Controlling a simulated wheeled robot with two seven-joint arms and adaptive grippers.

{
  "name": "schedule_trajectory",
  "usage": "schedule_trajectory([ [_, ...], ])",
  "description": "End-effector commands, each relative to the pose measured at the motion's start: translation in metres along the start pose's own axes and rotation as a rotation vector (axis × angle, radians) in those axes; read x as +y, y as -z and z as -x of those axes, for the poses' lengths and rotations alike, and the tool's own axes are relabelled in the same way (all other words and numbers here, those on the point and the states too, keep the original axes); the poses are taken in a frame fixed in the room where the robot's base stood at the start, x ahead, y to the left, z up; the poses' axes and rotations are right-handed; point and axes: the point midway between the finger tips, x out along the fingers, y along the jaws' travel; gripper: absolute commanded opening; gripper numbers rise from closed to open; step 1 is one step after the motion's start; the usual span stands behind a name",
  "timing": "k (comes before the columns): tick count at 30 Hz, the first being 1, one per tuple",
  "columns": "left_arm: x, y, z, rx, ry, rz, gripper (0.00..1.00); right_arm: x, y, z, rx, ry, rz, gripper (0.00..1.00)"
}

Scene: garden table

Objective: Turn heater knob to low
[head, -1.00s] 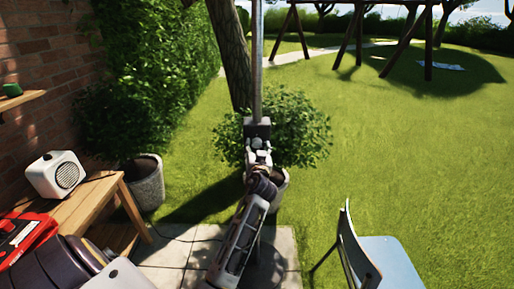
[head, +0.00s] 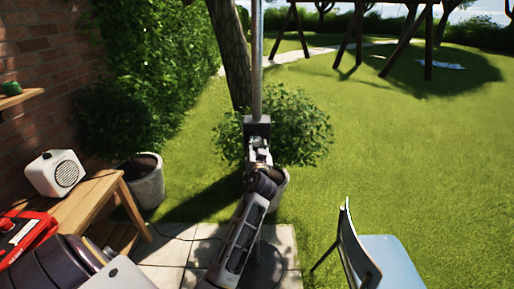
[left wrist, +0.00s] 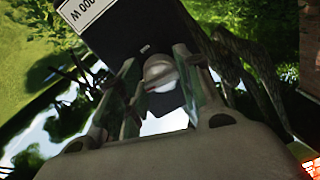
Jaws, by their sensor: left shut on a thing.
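The heater is a grey metal pole (head: 257,70) with a dark control box (head: 257,126) on it, in the middle of the head view. In the left wrist view the control box (left wrist: 122,28) carries a white label ending in "00 W". A pale round knob (left wrist: 160,70) sits between the fingers. My left gripper (head: 258,152) is at the box's front and lower side, shut on the knob; it fills the lower wrist view (left wrist: 158,98). The knob's pointer and setting marks cannot be made out. My right gripper is not in view.
A wooden bench (head: 95,200) with a white speaker-like box (head: 55,173) and a red case (head: 22,235) stands left. A potted bush (head: 290,130) is behind the heater. A blue chair (head: 385,262) stands at lower right. Open lawn lies beyond.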

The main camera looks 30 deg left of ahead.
Motion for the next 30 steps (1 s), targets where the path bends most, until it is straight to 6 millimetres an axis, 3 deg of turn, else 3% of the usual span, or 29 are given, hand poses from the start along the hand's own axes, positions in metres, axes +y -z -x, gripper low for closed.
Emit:
schedule_trajectory([
  [8, 0.000, 0.000, 0.000, 0.000, -0.001, -0.003, 0.11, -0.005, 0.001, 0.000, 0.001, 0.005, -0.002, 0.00],
  [9, 0.000, 0.000, 0.000, 0.000, -0.001, -0.003, 0.40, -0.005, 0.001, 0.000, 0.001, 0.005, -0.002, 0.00],
  [13, 0.000, 0.000, 0.000, 0.000, -0.001, -0.003, 0.57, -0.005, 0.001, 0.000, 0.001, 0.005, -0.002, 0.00],
  [30, -0.003, 0.010, 0.000, 0.000, 0.000, -0.001, 0.57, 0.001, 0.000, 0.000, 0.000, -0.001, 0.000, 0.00],
])
